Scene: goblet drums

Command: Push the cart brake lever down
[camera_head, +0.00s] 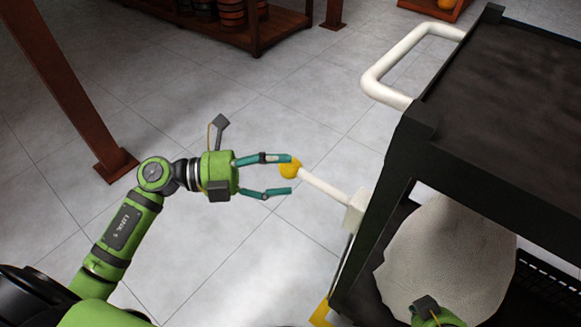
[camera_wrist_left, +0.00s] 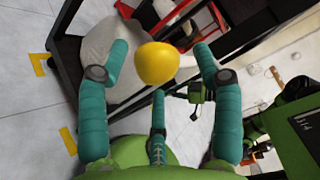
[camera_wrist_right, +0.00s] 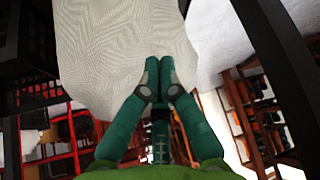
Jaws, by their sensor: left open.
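The brake lever is a white rod (camera_head: 326,189) with a yellow knob (camera_head: 290,169), sticking out from a white block on the side of the black cart (camera_head: 408,150). The rod slopes, with the knob at its outer end. My left gripper (camera_head: 287,175) is open, its teal fingertips on either side of the knob. In the left wrist view the knob (camera_wrist_left: 158,63) shows between the spread fingers; contact cannot be told. My right gripper (camera_wrist_right: 158,70) is shut, its fingers together in front of a pale sack (camera_wrist_right: 115,45).
The cart has a white handle (camera_head: 375,75) and a dark top (camera_head: 510,95). The pale sack (camera_head: 445,255) sits on its lower shelf. A brown post (camera_head: 75,90) stands at left, and a rack with drums (camera_head: 232,14) at the back. Tiled floor around the left gripper is clear.

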